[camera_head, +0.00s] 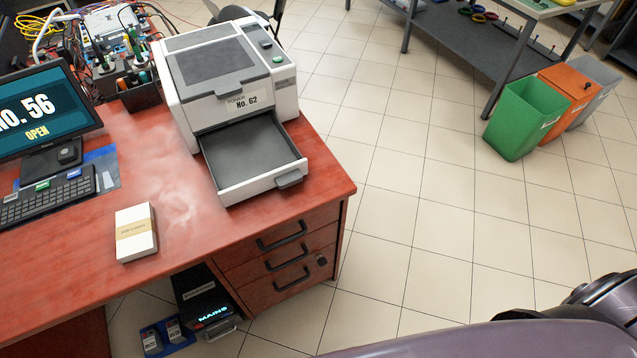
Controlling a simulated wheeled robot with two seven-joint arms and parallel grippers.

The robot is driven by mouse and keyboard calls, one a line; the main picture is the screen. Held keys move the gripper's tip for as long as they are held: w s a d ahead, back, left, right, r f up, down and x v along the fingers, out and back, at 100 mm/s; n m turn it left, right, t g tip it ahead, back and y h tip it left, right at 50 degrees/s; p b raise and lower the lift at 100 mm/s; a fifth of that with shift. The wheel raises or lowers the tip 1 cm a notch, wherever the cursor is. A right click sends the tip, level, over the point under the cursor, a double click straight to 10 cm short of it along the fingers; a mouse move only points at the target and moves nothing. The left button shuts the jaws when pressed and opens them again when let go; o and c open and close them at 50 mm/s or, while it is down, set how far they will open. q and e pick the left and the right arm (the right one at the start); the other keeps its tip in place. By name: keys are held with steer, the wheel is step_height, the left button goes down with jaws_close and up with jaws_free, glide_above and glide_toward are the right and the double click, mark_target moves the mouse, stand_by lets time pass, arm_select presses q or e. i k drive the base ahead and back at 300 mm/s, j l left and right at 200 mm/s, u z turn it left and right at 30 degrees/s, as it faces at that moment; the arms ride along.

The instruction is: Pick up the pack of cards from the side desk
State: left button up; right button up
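The pack of cards (136,233) is a small white block with a tan band around it. It lies on the reddish wooden desk (185,250), close to the front edge and left of the printer. Nothing covers it. Neither of my grippers shows in the head view. Part of what looks like my own arm or body fills the lower right corner, well away from the desk.
A printer (225,65) labelled No. 62 has its tray (255,155) pulled out, right of the pack. A monitor (40,112) and keyboard (48,200) stand left. Drawers (285,260) are below. Green bin (525,118) and workbench are far right. Tiled floor between is clear.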

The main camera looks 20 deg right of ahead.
mark_target(135, 230)
steer(key=u, duration=1)
steer(key=i+j+z, duration=0.15)
steer(key=j, duration=0.2)
steer(key=j+z, duration=0.15)
steer(key=j, duration=0.2)
steer(key=i+j+z, duration=0.15)
steer(key=j, duration=0.2)
